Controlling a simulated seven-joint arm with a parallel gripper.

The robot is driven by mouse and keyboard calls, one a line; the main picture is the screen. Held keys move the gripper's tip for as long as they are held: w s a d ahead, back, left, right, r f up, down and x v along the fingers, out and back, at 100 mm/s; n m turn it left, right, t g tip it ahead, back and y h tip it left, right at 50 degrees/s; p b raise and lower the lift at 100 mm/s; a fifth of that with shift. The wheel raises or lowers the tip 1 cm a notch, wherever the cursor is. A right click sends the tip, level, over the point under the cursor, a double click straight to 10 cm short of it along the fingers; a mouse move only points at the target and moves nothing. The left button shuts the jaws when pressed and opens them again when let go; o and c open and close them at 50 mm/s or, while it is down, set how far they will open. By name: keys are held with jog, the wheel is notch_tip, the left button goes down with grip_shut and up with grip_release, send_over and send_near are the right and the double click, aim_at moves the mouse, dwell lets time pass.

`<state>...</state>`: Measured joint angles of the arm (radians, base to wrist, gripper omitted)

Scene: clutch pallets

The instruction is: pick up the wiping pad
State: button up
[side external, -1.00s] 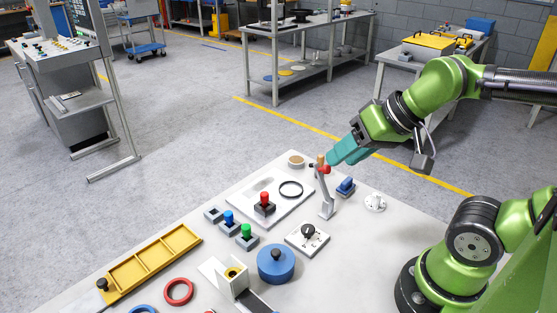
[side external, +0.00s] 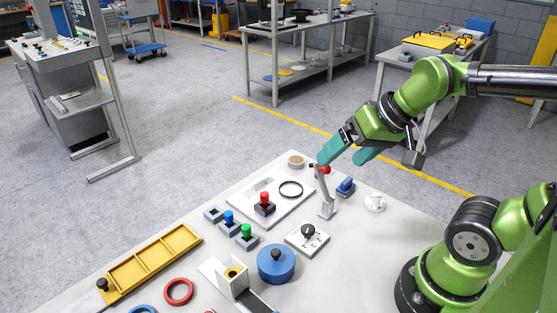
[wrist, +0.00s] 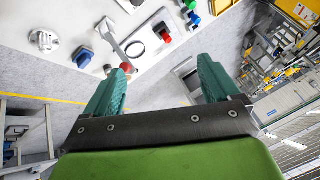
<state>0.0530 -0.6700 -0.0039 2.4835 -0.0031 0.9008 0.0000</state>
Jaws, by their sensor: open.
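The wiping pad appears to be the small blue block with a raised grip (side external: 345,187). It lies on the white table, just right of the grey lever with a red knob. It also shows in the wrist view (wrist: 83,57) at upper left, beyond the left finger. My gripper (side external: 341,161) has teal fingers, spread apart and empty. It is above the table's far edge, higher than the pad and apart from it. In the wrist view my gripper (wrist: 162,68) is open, with floor between the fingers.
The grey lever (side external: 326,205) stands upright close to the pad, its red knob near one fingertip. A white round fixture (side external: 375,202) lies right of the pad. A white plate (side external: 282,214) with a black ring and a red-knobbed block lies to the left.

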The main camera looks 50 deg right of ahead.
jog(key=w+d+f+g+h, duration=0.1)
jog(key=w+d+f+g, duration=0.3)
jog(key=d, duration=0.5)
jog(key=n+g, duration=0.3)
jog(key=n, duration=0.2)
send_over(347, 180)
notch_tip(347, 180, down, 2)
jog(key=f, duration=0.1)
jog(key=shift+h, duration=0.3)
jog(key=f, duration=0.9)
jog(key=shift+s+a+f, duration=0.1)
jog(key=shift+s+a, duration=0.05)
jog(key=shift+s, duration=0.2)
jog(key=shift+w+f, duration=0.15)
jog(key=shift+f, duration=1.5)
jog(key=shift+w+f, duration=0.15)
jog(key=shift+f, duration=1.45)
jog(key=c, duration=1.2)
